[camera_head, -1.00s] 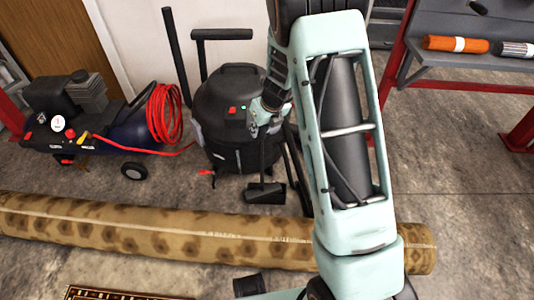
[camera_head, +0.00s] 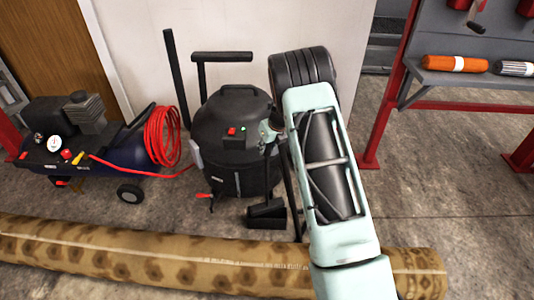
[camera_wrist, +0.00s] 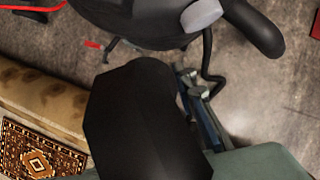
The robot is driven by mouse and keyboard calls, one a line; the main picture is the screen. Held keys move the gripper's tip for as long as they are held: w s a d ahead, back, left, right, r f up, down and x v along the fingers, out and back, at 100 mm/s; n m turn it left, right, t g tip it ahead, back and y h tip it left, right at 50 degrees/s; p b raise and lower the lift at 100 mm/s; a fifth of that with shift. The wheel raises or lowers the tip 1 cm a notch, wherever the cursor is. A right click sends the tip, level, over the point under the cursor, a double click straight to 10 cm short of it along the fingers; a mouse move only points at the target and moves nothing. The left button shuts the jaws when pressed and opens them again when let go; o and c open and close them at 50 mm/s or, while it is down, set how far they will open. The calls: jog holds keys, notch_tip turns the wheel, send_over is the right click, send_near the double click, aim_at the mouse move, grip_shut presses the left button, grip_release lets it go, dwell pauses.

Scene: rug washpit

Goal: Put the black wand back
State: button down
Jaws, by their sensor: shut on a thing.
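The black wand (camera_head: 266,213) is a thin dark shaft with a broad flat foot at its lower end. My gripper (camera_head: 269,133) is shut on its upper part, and the wand hangs roughly upright in front of the black vacuum (camera_head: 233,150). The wand's foot is near the floor; whether it touches cannot be told. In the wrist view the wand (camera_wrist: 145,125) is a large dark shape close to the camera, hiding much of my gripper (camera_wrist: 196,88). Part of the vacuum (camera_wrist: 150,25) shows behind it.
A rolled patterned rug (camera_head: 140,262) lies across the front. A compressor (camera_head: 85,145) with a red hose (camera_head: 162,135) stands left. A red-framed shelf (camera_head: 450,80) with an orange roll (camera_head: 456,64) stands right. Grey floor is clear at right. A flat rug (camera_wrist: 35,150) lies beside the roll.

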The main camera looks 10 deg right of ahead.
aim_at(267, 153)
jog(key=shift+a+f, duration=0.1)
jog(key=shift+f, duration=1.3)
jog(key=shift+f+b, duration=0.2)
jog(key=shift+b, duration=0.1)
jog(key=c, duration=1.6)
grip_release()
jog(key=shift+r, duration=0.25)
jog(key=p+v, duration=0.4)
jog(key=v, duration=0.8)
jog(key=shift+r, duration=0.35)
